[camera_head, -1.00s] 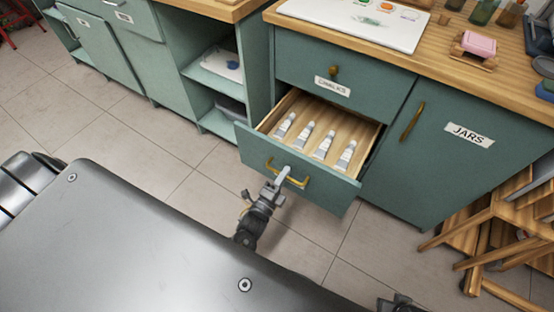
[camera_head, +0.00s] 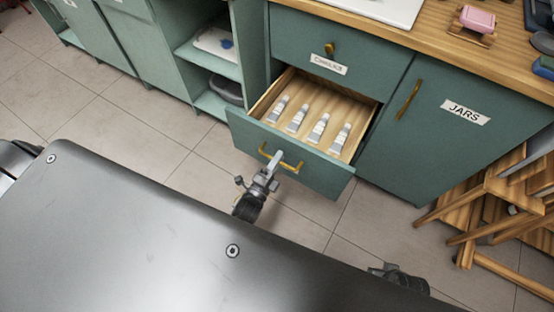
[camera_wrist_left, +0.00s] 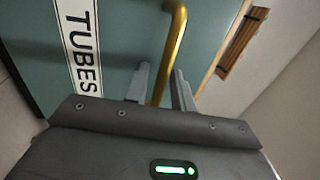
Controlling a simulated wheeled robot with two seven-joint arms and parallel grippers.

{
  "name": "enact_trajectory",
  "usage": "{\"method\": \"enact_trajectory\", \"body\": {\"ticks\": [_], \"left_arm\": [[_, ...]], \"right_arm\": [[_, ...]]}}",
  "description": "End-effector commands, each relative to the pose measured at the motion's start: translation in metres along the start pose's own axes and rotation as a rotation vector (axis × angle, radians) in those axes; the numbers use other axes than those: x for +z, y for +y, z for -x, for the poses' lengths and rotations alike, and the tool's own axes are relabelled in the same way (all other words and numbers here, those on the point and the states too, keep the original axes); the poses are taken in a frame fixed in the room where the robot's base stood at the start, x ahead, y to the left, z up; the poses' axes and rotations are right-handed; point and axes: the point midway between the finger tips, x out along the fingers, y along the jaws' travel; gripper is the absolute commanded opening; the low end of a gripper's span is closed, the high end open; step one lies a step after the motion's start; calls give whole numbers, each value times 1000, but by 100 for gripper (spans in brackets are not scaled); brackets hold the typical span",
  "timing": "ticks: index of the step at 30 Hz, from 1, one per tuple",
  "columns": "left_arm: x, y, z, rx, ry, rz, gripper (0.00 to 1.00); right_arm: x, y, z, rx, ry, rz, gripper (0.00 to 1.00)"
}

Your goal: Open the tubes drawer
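The tubes drawer (camera_head: 315,172) is pulled out of the teal cabinet, with several paint tubes (camera_head: 318,128) lying on its wooden bottom. Its front carries a brass handle (camera_head: 292,168). My left gripper (camera_head: 276,158) is at this handle in front of the drawer.
Above is a closed drawer labelled CHALKS (camera_head: 328,64). To the right is a closed door labelled JARS (camera_head: 465,112). Folded wooden furniture (camera_head: 500,205) leans at the right. Open shelves (camera_head: 215,75) stand at the left. The tiled floor (camera_head: 120,120) before the cabinets is clear.

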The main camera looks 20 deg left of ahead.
Motion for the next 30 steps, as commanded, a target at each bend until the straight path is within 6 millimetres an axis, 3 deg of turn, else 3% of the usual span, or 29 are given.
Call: {"method": "enact_trajectory", "body": {"ticks": [7, 21, 30], "left_arm": [[0, 1, 14, 3, 0, 1, 25], [0, 1, 97, 1, 0, 0, 25], [0, 0, 108, -1, 0, -1, 25]], "right_arm": [[0, 0, 0, 0, 0, 0, 36], [0, 0, 0, 0, 0, -1, 36], [-5, 0, 5, 1, 12, -1, 36]]}}
